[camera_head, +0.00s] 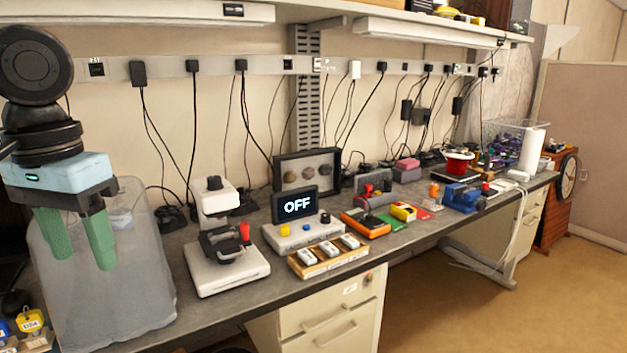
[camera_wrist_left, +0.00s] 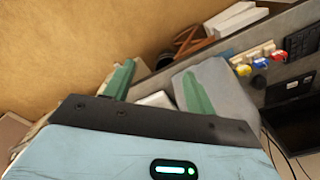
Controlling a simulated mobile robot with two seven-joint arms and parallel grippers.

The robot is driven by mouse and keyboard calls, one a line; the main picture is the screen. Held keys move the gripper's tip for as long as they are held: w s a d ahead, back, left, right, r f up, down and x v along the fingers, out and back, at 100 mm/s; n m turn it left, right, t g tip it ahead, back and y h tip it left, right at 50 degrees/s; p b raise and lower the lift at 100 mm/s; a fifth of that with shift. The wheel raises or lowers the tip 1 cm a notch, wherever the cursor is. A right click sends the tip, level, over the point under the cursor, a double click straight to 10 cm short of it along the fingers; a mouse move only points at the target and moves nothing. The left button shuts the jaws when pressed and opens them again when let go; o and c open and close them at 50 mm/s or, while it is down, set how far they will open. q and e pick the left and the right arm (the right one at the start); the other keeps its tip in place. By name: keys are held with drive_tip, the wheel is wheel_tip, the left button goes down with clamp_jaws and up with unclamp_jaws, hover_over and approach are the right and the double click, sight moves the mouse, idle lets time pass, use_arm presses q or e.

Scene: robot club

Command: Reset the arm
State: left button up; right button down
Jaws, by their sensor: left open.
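My left gripper (camera_head: 80,255) comes in from the left in the head view, pointing down with its two green fingers apart. In the left wrist view, the green fingers (camera_wrist_left: 157,80) are spread, with the grey bin (camera_wrist_left: 230,95) behind the right one. My right gripper is not in view. A small white-based device (camera_head: 232,275) with a black top and red knob stands right of the bin. A control box (camera_head: 285,237) with coloured buttons and a screen reading OFF stands beside it.
A wooden block with three white switches (camera_head: 328,256) sits at the bench's front edge. A white microscope-like device (camera_head: 213,203) stands behind. Coloured tools and a red pot (camera_head: 458,163) fill the bench to the right. The floor (camera_head: 480,300) in front is clear.

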use_arm(q)
drive_tip(key=w+a+f+n+t, duration=0.2)
drive_tip(key=w+a+f+t, duration=0.15)
drive_tip(key=a+f, duration=1.4)
drive_tip(key=s+a+f, duration=0.3)
drive_tip(key=f, duration=0.4)
drive_tip(key=s+a+f, duration=0.3)
drive_tip(key=f, duration=0.4)
drive_tip(key=s+a+f, duration=0.2)
drive_tip(key=s+f, duration=0.1)
drive_tip(key=f, duration=0.4)
drive_tip(key=s+d+f+t+h+p, duration=0.1)
drive_tip(key=s+d+f, duration=0.5)
drive_tip(key=f, duration=0.2)
drive_tip(key=s+d+f+t, duration=0.1)
drive_tip(key=s+d+f, duration=0.5)
drive_tip(key=f, duration=0.3)
drive_tip(key=s+d+t, duration=0.1)
drive_tip(key=s+d, duration=0.1)
drive_tip(key=d, duration=0.8)
drive_tip(key=s+d+m+t+h, duration=0.1)
drive_tip(key=s+d+t, duration=0.1)
drive_tip(key=d, duration=0.8)
drive_tip(key=shift+s+f+m, duration=0.3)
drive_tip(key=shift+s+f, duration=0.15)
drive_tip(key=shift+s, duration=0.15)
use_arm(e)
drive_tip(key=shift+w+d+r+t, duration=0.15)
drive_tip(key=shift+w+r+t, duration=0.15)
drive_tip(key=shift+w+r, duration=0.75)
